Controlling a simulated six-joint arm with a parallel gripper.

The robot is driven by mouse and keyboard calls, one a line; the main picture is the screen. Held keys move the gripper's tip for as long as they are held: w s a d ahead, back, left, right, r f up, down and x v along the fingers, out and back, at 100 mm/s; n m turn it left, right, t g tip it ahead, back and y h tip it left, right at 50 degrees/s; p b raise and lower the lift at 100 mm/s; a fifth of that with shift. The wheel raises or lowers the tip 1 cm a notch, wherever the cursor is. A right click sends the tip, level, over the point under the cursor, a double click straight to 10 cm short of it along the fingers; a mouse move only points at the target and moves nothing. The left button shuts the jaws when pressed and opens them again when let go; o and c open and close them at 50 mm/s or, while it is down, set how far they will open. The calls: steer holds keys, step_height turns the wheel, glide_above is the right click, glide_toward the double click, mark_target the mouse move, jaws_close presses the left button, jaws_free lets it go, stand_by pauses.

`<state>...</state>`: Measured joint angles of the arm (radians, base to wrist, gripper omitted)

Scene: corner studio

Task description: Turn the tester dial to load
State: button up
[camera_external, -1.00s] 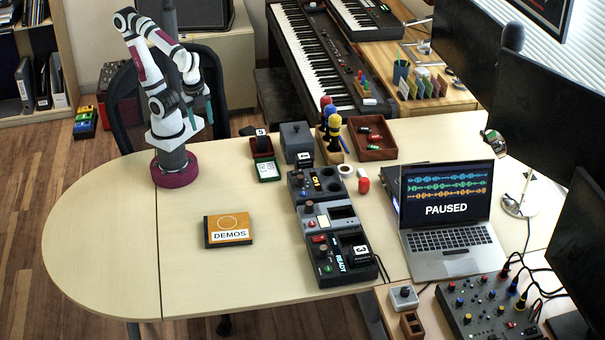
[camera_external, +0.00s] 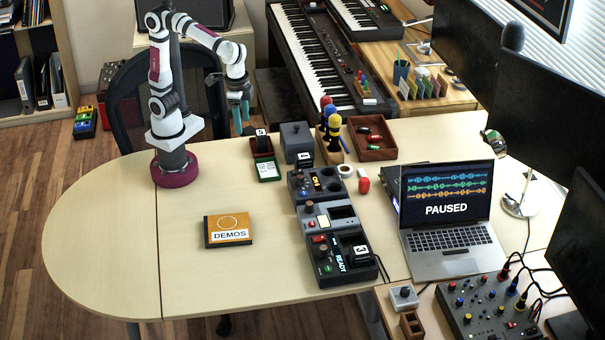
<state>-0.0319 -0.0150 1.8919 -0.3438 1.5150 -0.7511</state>
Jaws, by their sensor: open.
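A row of linked devices stands on the table right of centre. The back dark unit (camera_external: 311,196) has an orange display and a black knob (camera_external: 298,175). The middle grey unit (camera_external: 322,222) has a small dark screen and a knob. The front black unit (camera_external: 338,278) has a READY label, a knob (camera_external: 323,247) and a block marked 3 (camera_external: 361,254). I cannot tell which is the tester, nor read any dial's setting. My gripper (camera_external: 242,122) is open and empty, pointing down behind and left of the row, above the table's back edge and touching nothing.
A red holder (camera_external: 261,145) with a marked block, a grey lidded box (camera_external: 296,137) and upright colour-handled tools (camera_external: 328,118) stand behind the row. An orange DEMOS case (camera_external: 228,230) lies left. The left tabletop is clear.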

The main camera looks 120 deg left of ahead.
steer(key=w+f+n, duration=0.2)
steer(key=w+n, duration=0.6)
steer(key=w, duration=0.7)
steer(key=n+h, duration=0.1)
steer(key=n, duration=0.4)
glide_toward(309, 204)
step_height(309, 204, down, 9)
steer(key=shift+s+r, duration=0.1)
steer(key=shift+r, duration=0.05)
jaws_close()
